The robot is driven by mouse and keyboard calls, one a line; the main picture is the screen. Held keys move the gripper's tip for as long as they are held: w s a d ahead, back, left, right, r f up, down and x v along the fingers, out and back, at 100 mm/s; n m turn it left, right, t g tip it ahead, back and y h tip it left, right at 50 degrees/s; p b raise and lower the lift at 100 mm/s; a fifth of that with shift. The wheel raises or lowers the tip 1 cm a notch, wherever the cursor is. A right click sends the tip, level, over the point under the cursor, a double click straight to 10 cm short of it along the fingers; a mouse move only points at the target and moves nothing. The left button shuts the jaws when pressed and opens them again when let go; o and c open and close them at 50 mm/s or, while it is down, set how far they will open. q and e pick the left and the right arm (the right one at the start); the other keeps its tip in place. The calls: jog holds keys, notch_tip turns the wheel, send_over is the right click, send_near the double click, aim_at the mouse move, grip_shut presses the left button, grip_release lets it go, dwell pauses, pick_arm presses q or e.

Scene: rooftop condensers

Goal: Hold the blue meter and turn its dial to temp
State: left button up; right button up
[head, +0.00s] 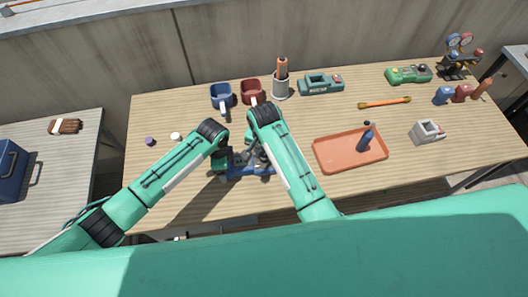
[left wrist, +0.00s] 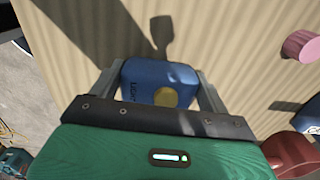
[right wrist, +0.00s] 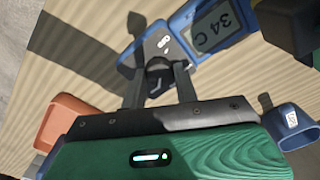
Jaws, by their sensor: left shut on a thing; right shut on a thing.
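The blue meter (head: 250,170) is near the front of the wooden table, partly hidden by my arms in the head view. In the right wrist view its body (right wrist: 218,30) carries a grey screen reading "34 C". My right gripper (right wrist: 158,82) is shut on the black dial (right wrist: 158,66) on the meter's grey face; the dial's pointer and markings are too small to read. My left gripper (left wrist: 160,85) is shut on the meter's blue end (left wrist: 158,76), which shows a yellow disc and part of some lettering, one finger on each side.
An orange tray (head: 326,164) with a dark blue bottle (head: 364,141) lies to the right. A purple cap (head: 150,141) and a white cap (head: 176,136) lie left.

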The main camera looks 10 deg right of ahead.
aim_at(264, 155)
jog(key=o, duration=1)
notch_tip(264, 155, up, 8)
jog(key=shift+f, duration=0.2)
